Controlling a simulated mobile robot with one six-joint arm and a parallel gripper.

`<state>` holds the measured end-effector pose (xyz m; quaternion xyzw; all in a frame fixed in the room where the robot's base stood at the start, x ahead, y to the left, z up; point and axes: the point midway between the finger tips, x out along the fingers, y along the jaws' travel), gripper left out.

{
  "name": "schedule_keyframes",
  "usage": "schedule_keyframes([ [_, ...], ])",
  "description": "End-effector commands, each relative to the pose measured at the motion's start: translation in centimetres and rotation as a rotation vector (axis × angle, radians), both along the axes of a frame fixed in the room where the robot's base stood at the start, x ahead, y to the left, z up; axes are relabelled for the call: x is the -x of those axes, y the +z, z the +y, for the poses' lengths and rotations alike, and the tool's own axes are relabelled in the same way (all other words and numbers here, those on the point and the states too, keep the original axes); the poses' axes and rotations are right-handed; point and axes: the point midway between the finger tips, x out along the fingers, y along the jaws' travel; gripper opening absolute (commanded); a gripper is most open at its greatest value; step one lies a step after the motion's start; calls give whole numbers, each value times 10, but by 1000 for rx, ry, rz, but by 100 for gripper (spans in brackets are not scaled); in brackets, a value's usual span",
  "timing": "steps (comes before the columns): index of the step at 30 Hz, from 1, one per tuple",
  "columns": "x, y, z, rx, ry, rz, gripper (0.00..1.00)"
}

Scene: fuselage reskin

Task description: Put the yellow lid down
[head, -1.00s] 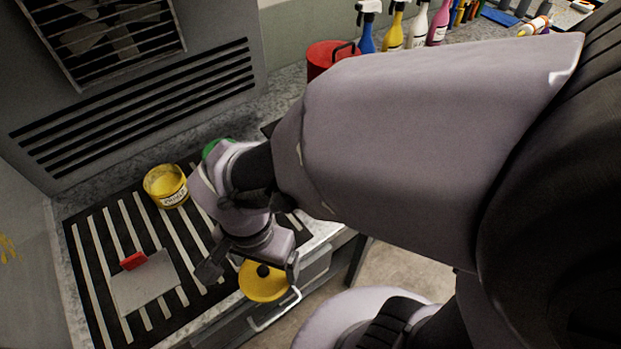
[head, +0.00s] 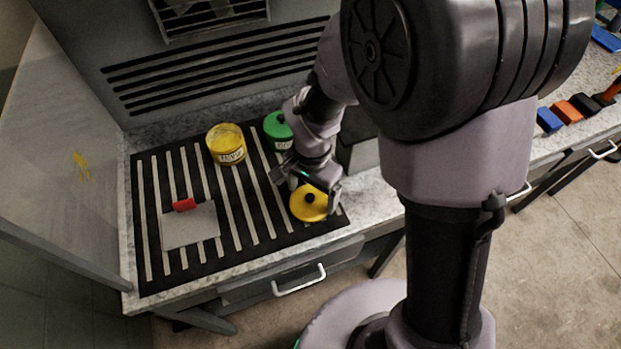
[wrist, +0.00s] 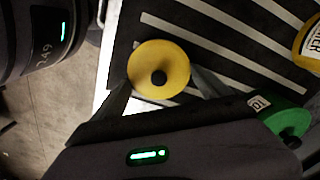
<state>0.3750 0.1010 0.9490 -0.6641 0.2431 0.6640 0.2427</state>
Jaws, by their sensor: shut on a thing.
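The yellow lid (head: 310,205) is a flat disc with a black knob. In the head view it is over the right front part of the striped mat, close to the counter's front edge. My gripper (head: 306,192) has one finger on each side of the lid and is shut on it. In the wrist view the lid (wrist: 159,60) sits between the two fingertips (wrist: 160,80), knob facing the camera. I cannot tell whether the lid touches the mat or hangs just above it. The open yellow pot (head: 227,146) stands at the mat's back, left of my gripper.
A green-lidded pot (head: 277,127) stands just behind my gripper. A grey plate with a red handle (head: 189,226) lies on the striped mat (head: 152,264) at left. Mat between plate and lid is bare. A clear panel (head: 60,150) bounds the left side.

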Motion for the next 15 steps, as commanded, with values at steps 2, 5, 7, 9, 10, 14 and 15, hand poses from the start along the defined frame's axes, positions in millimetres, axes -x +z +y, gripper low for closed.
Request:
schedule_keyframes([
  [2,0,-12,0,0,1,0,47],
  [5,0,-9,0,0,1,-1,47],
  [7,0,-9,0,0,1,-1,47],
  [9,0,-11,0,0,1,-1,47],
  [10,0,-12,0,0,1,-1,47],
  [14,0,-13,0,0,1,-1,100],
  [15,0,-13,0,0,1,-1,100],
])
